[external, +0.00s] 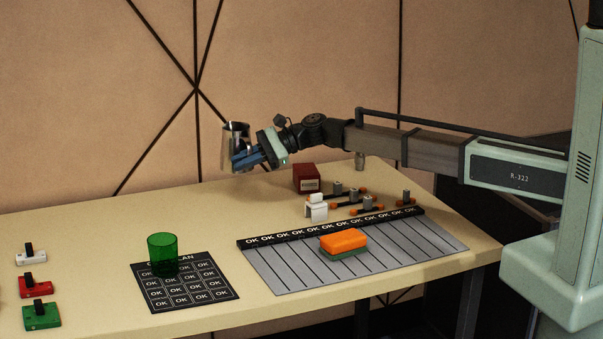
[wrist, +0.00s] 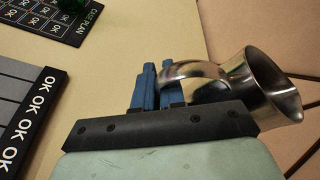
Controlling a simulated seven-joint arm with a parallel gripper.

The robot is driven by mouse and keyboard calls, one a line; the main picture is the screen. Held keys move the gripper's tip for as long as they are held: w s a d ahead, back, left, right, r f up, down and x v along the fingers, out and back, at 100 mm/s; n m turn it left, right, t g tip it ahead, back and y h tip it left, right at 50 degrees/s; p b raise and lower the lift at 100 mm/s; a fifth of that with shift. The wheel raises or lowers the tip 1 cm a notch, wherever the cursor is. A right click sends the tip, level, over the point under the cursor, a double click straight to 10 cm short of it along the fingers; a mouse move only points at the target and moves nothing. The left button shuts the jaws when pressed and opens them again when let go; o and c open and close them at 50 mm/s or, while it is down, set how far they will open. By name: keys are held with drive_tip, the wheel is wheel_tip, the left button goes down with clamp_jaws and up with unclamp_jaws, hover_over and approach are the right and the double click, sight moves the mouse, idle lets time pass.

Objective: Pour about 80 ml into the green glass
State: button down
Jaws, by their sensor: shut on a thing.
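The green glass (external: 162,254) is see-through and stands upright on the back left part of a black card with OK squares. A bit of it shows at the top of the wrist view (wrist: 72,5). My gripper (external: 248,158) has blue fingers and is shut on the handle of a shiny metal jug (external: 235,138). The jug is held above the back of the table, up and to the right of the glass, and looks near upright in the external view. In the wrist view the jug (wrist: 245,82) shows its spout and handle between the fingers (wrist: 157,85). Its contents are hidden.
The black card (external: 190,292) lies under the glass. A grey striped board (external: 285,272) holds an orange and green sponge (external: 343,241). A dark red box (external: 307,178) and small grey and orange parts stand behind. White, red and green switches line the left edge.

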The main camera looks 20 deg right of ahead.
drive_tip(key=s+a+r+n+g, duration=0.1)
drive_tip(key=s+a, duration=0.6)
drive_tip(key=s, duration=0.7)
drive_tip(key=s+a+r+n+g, duration=0.1)
drive_tip(key=s+a+r+g, duration=0.1)
drive_tip(key=s+a, duration=0.8)
drive_tip(key=s+a+r+n+g, duration=0.1)
drive_tip(key=s+a, duration=0.3)
drive_tip(key=s, duration=1.3)
wheel_tip(320, 180, down, 13)
drive_tip(key=shift+s+f, duration=0.15)
drive_tip(key=shift+w+a+r+m+h, duration=0.15)
drive_tip(key=shift+w+r+m, duration=0.1)
drive_tip(key=shift+r+m, duration=0.2)
drive_tip(key=shift+w+r+m+h, duration=0.2)
drive_tip(key=shift+r+m, duration=0.15)
drive_tip(key=shift+r, duration=0.2)
drive_tip(key=w+a+r+m+g+h, duration=0.1)
drive_tip(key=w+r+m+g, duration=0.3)
drive_tip(key=r, duration=0.6)
drive_tip(key=shift+w+a+m+g, duration=0.4)
drive_tip(key=shift+w+a+m, duration=0.2)
drive_tip(key=shift+w+m, duration=0.8)
